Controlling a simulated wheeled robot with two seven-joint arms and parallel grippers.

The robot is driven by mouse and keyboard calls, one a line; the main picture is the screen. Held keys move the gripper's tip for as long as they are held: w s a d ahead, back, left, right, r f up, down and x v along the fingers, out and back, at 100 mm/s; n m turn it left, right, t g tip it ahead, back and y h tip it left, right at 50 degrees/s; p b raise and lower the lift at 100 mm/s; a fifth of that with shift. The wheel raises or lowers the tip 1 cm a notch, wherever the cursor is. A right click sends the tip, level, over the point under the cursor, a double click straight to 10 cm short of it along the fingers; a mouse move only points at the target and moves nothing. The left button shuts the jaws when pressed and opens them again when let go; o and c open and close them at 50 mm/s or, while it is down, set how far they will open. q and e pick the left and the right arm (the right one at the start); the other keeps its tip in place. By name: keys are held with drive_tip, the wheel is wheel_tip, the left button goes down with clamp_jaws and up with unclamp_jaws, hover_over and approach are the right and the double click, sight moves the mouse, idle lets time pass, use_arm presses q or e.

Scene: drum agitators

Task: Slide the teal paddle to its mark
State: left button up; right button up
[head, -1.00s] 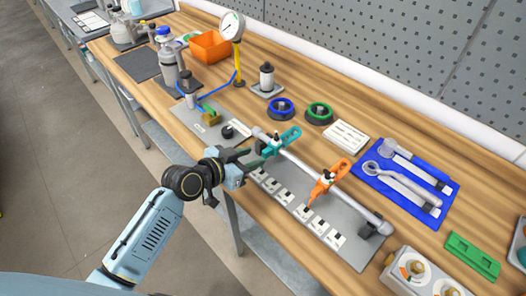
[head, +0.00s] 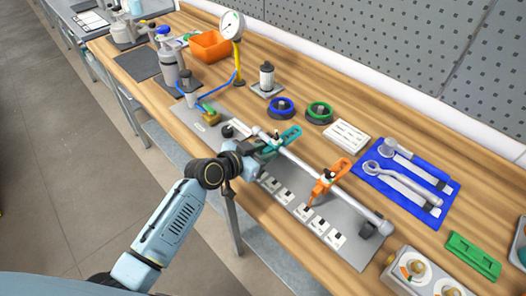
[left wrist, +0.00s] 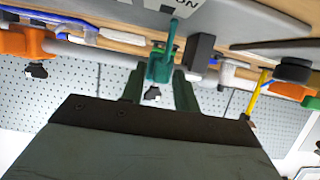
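The teal paddle (head: 283,138) is clamped on a grey rod that runs over a grey plate (head: 350,248). An orange paddle (head: 331,176) sits further right on the same rod. My left gripper (head: 260,152) is at the teal paddle, on the bench's front side. In the left wrist view the teal paddle (left wrist: 161,66) lies between the two fingers, which stand apart; whether either finger touches it is unclear. The orange paddle is at the left there (left wrist: 25,41). Small black-and-white marked tiles (head: 285,195) lie along the plate's front edge. My right gripper is not in view.
Behind the rod stand a blue ring (head: 281,107), a green ring (head: 319,113) and a white slotted block (head: 346,137). A blue mat (head: 400,205) with tools is at the right. A gauge (head: 231,26) and an orange bin (head: 210,46) stand at the back left.

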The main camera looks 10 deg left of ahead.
use_arm(q)
clamp_jaws()
drive_tip(key=shift+s+d+p, duration=0.25)
drive_tip(key=shift+d+p, duration=0.05)
drive_tip(key=shift+d, duration=0.05)
drive_tip(key=o, duration=0.8)
unclamp_jaws()
drive_tip(key=shift+c, duration=0.2)
drive_tip(key=shift+s, duration=0.1)
drive_tip(key=v, duration=1.3)
drive_tip(key=shift+s+a, duration=0.1)
